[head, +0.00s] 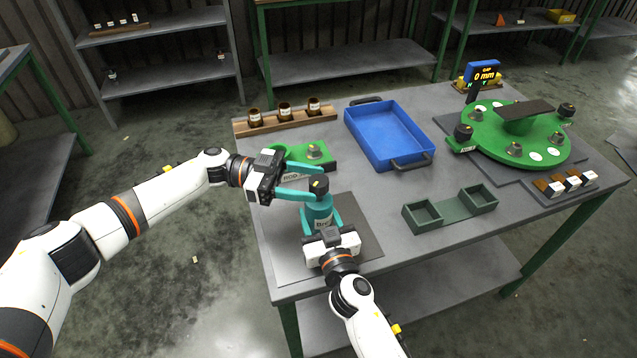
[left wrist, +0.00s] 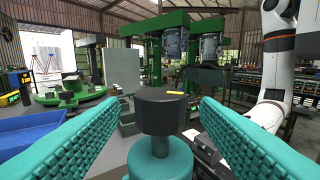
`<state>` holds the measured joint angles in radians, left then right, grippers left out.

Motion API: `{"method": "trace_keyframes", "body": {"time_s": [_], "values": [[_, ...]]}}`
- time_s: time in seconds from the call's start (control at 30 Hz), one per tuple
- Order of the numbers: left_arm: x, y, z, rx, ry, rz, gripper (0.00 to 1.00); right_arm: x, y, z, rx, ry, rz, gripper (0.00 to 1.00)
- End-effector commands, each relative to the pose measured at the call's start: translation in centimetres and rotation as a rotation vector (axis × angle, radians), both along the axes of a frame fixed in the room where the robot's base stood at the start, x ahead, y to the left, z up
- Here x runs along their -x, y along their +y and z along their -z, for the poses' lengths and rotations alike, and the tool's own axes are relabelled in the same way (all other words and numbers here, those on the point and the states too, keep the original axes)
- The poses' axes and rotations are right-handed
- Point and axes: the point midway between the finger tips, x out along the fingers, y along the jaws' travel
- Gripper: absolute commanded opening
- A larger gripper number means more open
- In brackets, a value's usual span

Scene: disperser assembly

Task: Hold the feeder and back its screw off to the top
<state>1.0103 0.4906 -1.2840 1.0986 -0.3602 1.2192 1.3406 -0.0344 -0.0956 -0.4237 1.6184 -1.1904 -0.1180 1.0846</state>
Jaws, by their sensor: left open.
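The teal feeder (head: 318,214) stands upright on a dark mat near the table's front left, with its black screw knob (head: 318,186) on top. My left gripper (head: 320,184) is open, its teal fingers at the knob's height on either side of it. In the left wrist view the knob (left wrist: 160,110) sits between the two fingers with a gap on each side; a yellow mark shows on its top. My right gripper (head: 322,222) comes from the front, its fingers against both sides of the feeder's body, partly hidden by the similar colour.
A green stand (head: 322,160) and a wooden rack (head: 287,119) with brown bottles lie behind. A blue tray (head: 388,135) and an empty dark green two-bin holder (head: 449,209) are to the right. A green turntable (head: 535,150) and a display reading 0 mm (head: 484,74) stand further right.

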Motion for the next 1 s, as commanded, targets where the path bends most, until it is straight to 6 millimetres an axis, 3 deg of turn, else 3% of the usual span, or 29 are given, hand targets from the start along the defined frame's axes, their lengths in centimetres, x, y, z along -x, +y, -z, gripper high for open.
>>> {"method": "trace_keyframes", "body": {"time_s": [0.2, 0.53, 0.8, 1.0], "values": [[0.6, -2.3, 0.0, -0.001, 0.000, 0.002, 0.56, 0.0, 0.0, 0.1, -0.001, 0.001, -0.001, 0.14], [0.6, -2.7, 0.0, -0.001, 0.001, 0.000, 0.56, 0.0, 0.0, 0.1, -0.001, 0.001, -0.001, 0.14], [0.6, -2.6, 0.0, -0.001, 0.001, 0.000, 0.14, 0.0, 0.0, 0.1, -0.001, 0.001, -0.001, 0.14], [0.6, -2.6, 0.1, -0.001, 0.001, -0.010, 0.12, 0.1, 0.0, 0.1, 0.000, 0.002, -0.001, 0.14]]}}
